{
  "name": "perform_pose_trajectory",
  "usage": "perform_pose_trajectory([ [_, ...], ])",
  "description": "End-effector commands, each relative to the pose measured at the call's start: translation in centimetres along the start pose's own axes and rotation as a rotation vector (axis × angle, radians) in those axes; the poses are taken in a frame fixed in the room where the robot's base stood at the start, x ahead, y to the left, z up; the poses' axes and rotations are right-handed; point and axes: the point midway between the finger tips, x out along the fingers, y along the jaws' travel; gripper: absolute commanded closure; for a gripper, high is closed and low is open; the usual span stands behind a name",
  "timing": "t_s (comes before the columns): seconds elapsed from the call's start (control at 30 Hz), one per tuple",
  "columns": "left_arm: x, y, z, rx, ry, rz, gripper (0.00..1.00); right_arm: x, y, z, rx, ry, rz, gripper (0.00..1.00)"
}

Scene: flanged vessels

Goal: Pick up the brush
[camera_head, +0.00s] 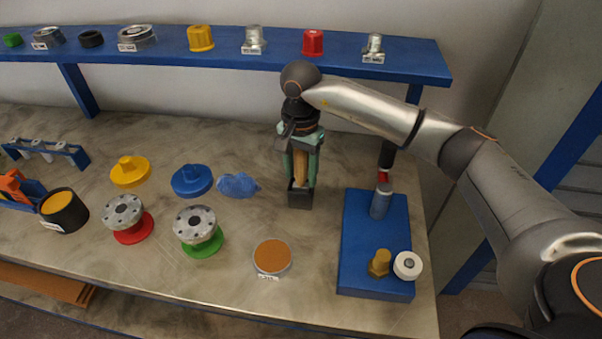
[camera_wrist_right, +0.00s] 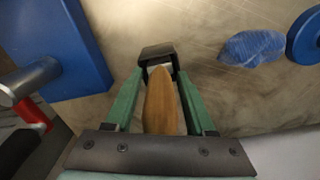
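The brush (camera_head: 300,166) stands upright with its wooden handle up and its lower end in a small dark holder (camera_head: 300,198) on the table. In the right wrist view the handle (camera_wrist_right: 161,103) lies between the two green fingers, with a light-coloured part at its far end by the dark holder (camera_wrist_right: 157,52). My right gripper (camera_head: 301,178) points down over the brush, one finger on each side. It is open, with narrow gaps beside the handle in the wrist view. The bristles are hidden. My left gripper is not in view.
A blue board (camera_head: 352,265) with a grey cylinder, a brass nut and a white round part lies to the right. A crumpled blue cloth (camera_head: 238,185) and blue flange (camera_head: 192,180) lie left. A blue shelf (camera_head: 370,75) with several parts runs behind my gripper.

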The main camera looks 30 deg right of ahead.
Motion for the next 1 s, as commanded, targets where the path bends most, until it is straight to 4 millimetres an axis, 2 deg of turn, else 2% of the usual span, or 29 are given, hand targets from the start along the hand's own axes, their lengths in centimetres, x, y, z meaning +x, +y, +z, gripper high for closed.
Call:
perform_pose_trajectory([
  [0.07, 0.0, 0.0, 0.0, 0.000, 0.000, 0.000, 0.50, 0.0, 0.0, 0.0, 0.000, 0.000, 0.000, 0.55],
  [0.47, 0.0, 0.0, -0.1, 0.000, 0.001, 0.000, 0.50, -0.1, 0.0, 0.0, 0.000, 0.000, 0.000, 1.00],
  [0.87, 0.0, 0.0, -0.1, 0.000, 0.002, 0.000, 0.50, -0.1, 0.0, 0.0, 0.000, 0.000, -0.001, 1.00],
  [1.0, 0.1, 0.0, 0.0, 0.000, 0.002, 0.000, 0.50, -1.3, -0.1, 0.0, 0.000, 0.001, -0.005, 1.00],
])
